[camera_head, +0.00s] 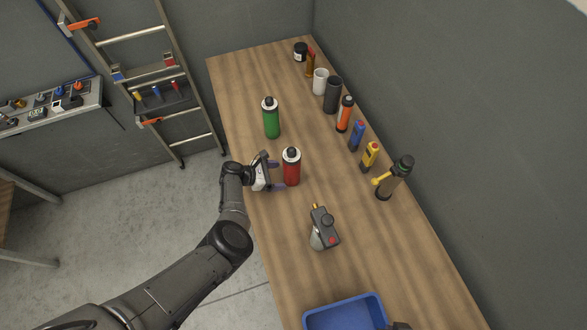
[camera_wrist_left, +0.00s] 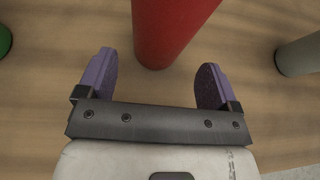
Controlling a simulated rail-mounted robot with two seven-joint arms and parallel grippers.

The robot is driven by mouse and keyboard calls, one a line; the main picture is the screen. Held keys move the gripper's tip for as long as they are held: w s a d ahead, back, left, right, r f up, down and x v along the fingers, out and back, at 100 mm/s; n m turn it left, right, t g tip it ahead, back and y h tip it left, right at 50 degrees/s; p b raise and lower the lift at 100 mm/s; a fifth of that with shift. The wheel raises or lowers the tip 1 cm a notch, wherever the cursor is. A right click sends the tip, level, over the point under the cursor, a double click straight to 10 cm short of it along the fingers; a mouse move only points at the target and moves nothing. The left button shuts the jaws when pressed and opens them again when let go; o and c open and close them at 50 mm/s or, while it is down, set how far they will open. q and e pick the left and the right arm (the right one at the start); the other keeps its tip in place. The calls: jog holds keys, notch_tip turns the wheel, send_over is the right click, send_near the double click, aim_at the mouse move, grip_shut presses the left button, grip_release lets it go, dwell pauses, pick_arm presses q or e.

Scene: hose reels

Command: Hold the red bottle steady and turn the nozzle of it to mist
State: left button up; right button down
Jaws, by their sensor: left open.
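The red bottle (camera_head: 291,174) stands upright on the wooden table, with a grey collar and dark nozzle (camera_head: 291,152) on top. My left gripper (camera_head: 280,175) is open at the bottle's left side, its purple fingers pointing at it. In the left wrist view the lower part of the red bottle (camera_wrist_left: 170,30) stands between and just beyond the fingertips, with gaps on both sides. The nozzle is outside that view, and its setting is too small to read in the head view.
A green bottle (camera_head: 271,119) stands farther back. A grey spray device (camera_head: 323,228) stands nearer. Several tools and cups line the wall, among them a dark sprayer with a yellow part (camera_head: 394,178). A blue bin (camera_head: 346,312) is at the near end. The tabletop around the red bottle is clear.

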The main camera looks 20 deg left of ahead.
aim_at(289, 176)
pick_arm(q)
jog(key=shift+b+x, duration=1.6)
jog(key=shift+x, duration=1.1)
jog(key=shift+c, duration=0.2)
